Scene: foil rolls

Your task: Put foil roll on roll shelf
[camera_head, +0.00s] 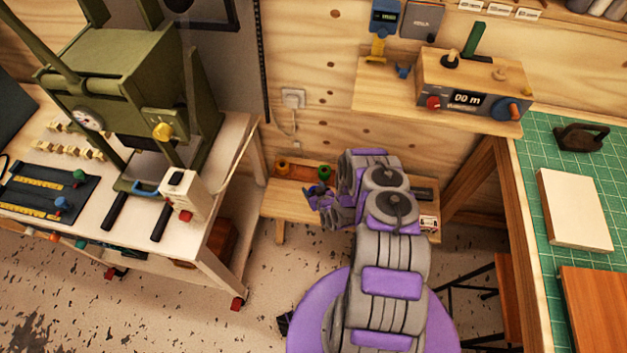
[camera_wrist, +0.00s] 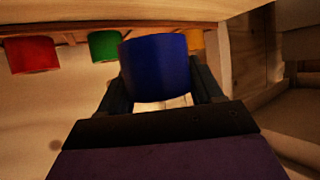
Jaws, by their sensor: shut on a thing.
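My gripper (camera_wrist: 160,95) is shut on a blue foil roll (camera_wrist: 158,68), which sits between the two dark fingers in the wrist view. In the head view my gripper (camera_head: 320,197) is small and partly hidden by my arm, with a bit of blue at it. It is over the low wooden shelf (camera_head: 278,206) against the back wall. In the wrist view a wooden ledge (camera_wrist: 110,25) runs behind the held roll. A red roll (camera_wrist: 32,55), a green roll (camera_wrist: 104,46) and a yellow roll (camera_wrist: 195,40) are along it. The yellow one is partly hidden by the blue roll.
A white workbench (camera_head: 225,150) with a green press (camera_head: 125,75) stands to the left. A table with a green mat (camera_head: 545,215) stands to the right. A wall shelf (camera_head: 385,100) with a grey device is above the low shelf. Bare floor (camera_head: 190,310) lies at front left.

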